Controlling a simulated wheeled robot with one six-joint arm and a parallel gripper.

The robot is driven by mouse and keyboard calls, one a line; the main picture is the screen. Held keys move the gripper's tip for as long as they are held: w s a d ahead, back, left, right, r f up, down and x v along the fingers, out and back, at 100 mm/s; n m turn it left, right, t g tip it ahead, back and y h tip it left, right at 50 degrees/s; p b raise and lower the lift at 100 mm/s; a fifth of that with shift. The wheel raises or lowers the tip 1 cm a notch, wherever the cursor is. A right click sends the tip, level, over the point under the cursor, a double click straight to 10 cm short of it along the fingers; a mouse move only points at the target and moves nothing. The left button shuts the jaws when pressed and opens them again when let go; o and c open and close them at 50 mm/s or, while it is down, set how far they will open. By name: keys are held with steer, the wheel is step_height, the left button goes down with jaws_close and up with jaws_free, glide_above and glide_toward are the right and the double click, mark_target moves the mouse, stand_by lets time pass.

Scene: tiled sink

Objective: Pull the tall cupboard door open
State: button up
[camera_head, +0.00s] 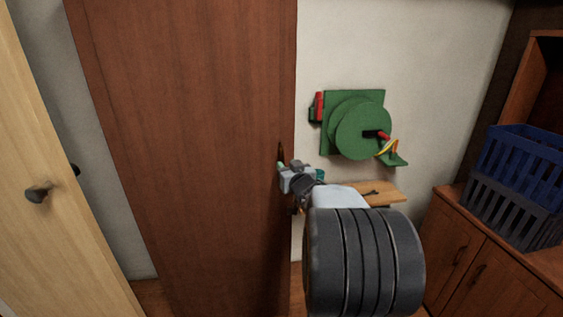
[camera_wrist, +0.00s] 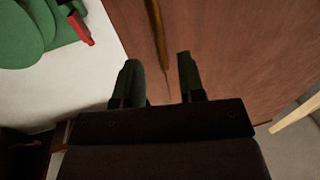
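The tall cupboard door (camera_head: 185,140) is a reddish-brown wooden panel left of the middle in the head view; no open gap shows along it. Its slim upright handle (camera_head: 281,152) is near the right edge. My gripper (camera_head: 282,168) is at the handle's lower end, close to the door. In the wrist view the brown handle (camera_wrist: 157,30) runs down from the top edge toward the space between my two fingertips (camera_wrist: 158,68). The fingers are apart, with nothing clearly gripped. Whether they touch the handle or door I cannot tell.
A green hose reel (camera_head: 362,128) hangs on the pale wall right of the door, above a small wooden shelf (camera_head: 385,192). A low cabinet (camera_head: 480,265) with blue and dark crates (camera_head: 515,185) stands at the right. A pale wooden door (camera_head: 50,150) with a knob is at the left.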

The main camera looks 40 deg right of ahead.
mark_target(282, 160)
steer(key=shift+x, duration=2.65)
steer(key=shift+c, duration=0.3)
jaws_close()
